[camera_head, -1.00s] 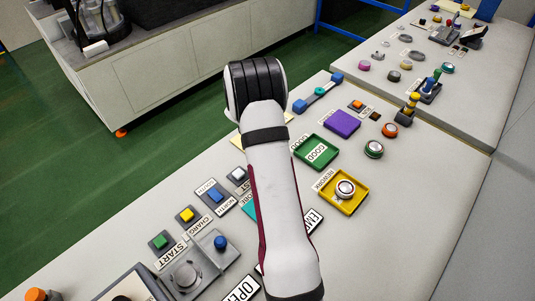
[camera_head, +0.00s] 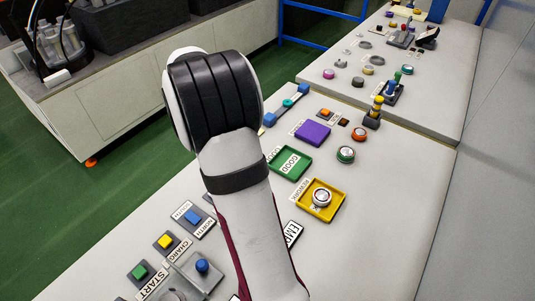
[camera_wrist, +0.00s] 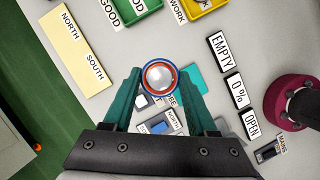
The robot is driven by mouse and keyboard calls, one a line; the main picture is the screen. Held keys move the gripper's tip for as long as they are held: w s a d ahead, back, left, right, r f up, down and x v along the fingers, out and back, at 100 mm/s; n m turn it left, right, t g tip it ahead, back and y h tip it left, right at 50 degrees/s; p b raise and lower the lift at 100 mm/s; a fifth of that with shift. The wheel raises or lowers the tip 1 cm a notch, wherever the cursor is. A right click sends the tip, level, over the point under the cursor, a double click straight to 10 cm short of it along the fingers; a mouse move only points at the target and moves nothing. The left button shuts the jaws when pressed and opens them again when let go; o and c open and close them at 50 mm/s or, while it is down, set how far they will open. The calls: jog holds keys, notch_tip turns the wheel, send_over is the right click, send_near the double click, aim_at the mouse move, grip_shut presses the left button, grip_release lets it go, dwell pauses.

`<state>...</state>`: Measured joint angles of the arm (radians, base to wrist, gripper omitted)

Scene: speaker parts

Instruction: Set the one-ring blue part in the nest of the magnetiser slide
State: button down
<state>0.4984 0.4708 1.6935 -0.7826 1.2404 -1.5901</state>
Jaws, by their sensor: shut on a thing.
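My gripper (camera_wrist: 160,76) shows in the wrist view, its teal fingers shut on a round part (camera_wrist: 160,78) with a silver domed middle, a reddish ring and a blue rim. The part is held above the table; its ring count is hard to read. In the head view my arm hides the gripper and the part. A grey fixture with a blue knob (camera_head: 202,265) stands at the lower left of the arm, partly cut off by the frame. It may be the magnetiser slide; I cannot make out its nest.
Green (camera_head: 291,163) and yellow (camera_head: 320,202) trays lie right of the arm; a silver-topped part sits in the yellow one. A purple tray (camera_head: 313,132) lies behind. Green (camera_head: 139,272), yellow (camera_head: 165,241) and blue buttons line the left. A teal patch (camera_wrist: 197,80) lies beside the held part.

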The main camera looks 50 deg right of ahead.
jog(key=w+a+r+m+g+y, duration=0.15)
jog(key=a+r+m, duration=0.25)
jog(key=a, duration=0.8)
jog(key=w+a+r+m+y, duration=0.15)
jog(key=a+r+m, duration=0.25)
jog(key=a, duration=0.8)
jog(key=s+a+f+n+t+h, duration=0.1)
jog(key=s+a+f+n, duration=0.2)
jog(key=f+n, duration=0.2)
jog(key=s+a+f+n+t+h, duration=0.1)
jog(key=s+a+f+n, duration=0.1)
jog(key=f+n, duration=0.3)
jog(key=s+a+f+n+t+h, duration=0.1)
jog(key=s+a+f+n+t, duration=0.1)
jog(key=f, duration=0.4)
jog(key=shift+s+a+n+h, duration=0.2)
jog(key=shift+s+a+n, duration=0.25)
jog(key=shift+a+n, duration=0.25)
jog(key=shift+s+a+n+h, duration=0.2)
jog(key=shift+s+a+n, duration=0.2)
jog(key=shift+a+n, duration=0.3)
jog(key=shift+f, duration=0.1)
jog(key=shift+f, duration=2.45)
jog(key=shift+f, duration=0.5)
